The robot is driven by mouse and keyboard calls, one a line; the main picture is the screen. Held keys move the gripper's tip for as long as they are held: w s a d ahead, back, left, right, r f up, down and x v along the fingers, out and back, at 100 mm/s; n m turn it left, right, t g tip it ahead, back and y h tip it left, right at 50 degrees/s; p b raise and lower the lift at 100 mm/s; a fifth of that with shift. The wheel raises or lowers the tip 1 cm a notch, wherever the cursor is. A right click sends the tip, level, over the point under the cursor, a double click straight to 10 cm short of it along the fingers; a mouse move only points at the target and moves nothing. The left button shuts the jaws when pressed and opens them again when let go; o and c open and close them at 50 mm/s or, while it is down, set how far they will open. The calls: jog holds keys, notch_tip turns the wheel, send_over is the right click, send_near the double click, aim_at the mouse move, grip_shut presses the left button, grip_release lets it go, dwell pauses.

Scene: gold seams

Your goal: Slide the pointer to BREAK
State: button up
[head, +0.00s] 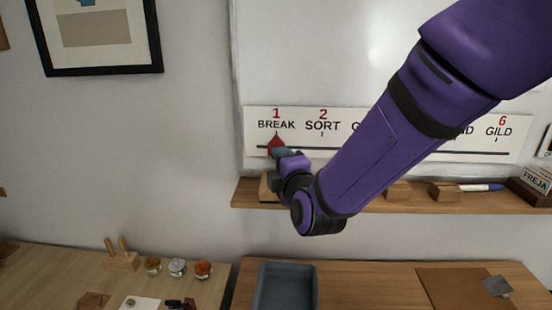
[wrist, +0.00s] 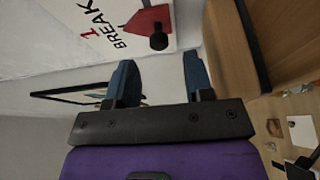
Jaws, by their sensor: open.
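The red pointer (head: 274,141) is on the dark rail of the white sign strip (head: 350,152), directly under the word BREAK and the red 1. The wrist view shows the pointer (wrist: 148,19) with its black knob (wrist: 158,41) beside BREAK. My gripper (head: 279,152) is at the pointer in the head view and partly covers its lower part. In the wrist view my gripper (wrist: 160,60) is open and empty, with the knob just beyond its fingertips and between their lines. I see no finger touching the knob. My arm hides the middle labels of the strip.
A wooden ledge (head: 370,203) with blocks and a marker (head: 482,187) runs just below the strip. A blue-grey tray (head: 285,287) stands on the table below. Jars (head: 178,267) stand at lower left.

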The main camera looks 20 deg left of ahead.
jog(key=v, duration=0.6)
jog(key=shift+d, duration=0.1)
jog(key=w+d+r+m+g+h, duration=0.15)
jog(key=d+r+m+h, duration=0.35)
jog(key=d, duration=0.7)
jog(key=s+d+r+m+g+h, duration=0.1)
jog(key=d+r+m+g, duration=0.15)
jog(key=d+m, duration=0.7)
jog(key=s+d+m+g+h, duration=0.4)
jog(key=s+d+m, duration=0.7)
jog(key=s+d, duration=0.8)
jog(key=d+g, duration=0.1)
jog(key=d, duration=0.2)
jog(key=shift+d+r+h, duration=0.25)
jog(key=shift+d+h, duration=0.05)
jog(key=shift+h, duration=0.1)
dwell(2.6)
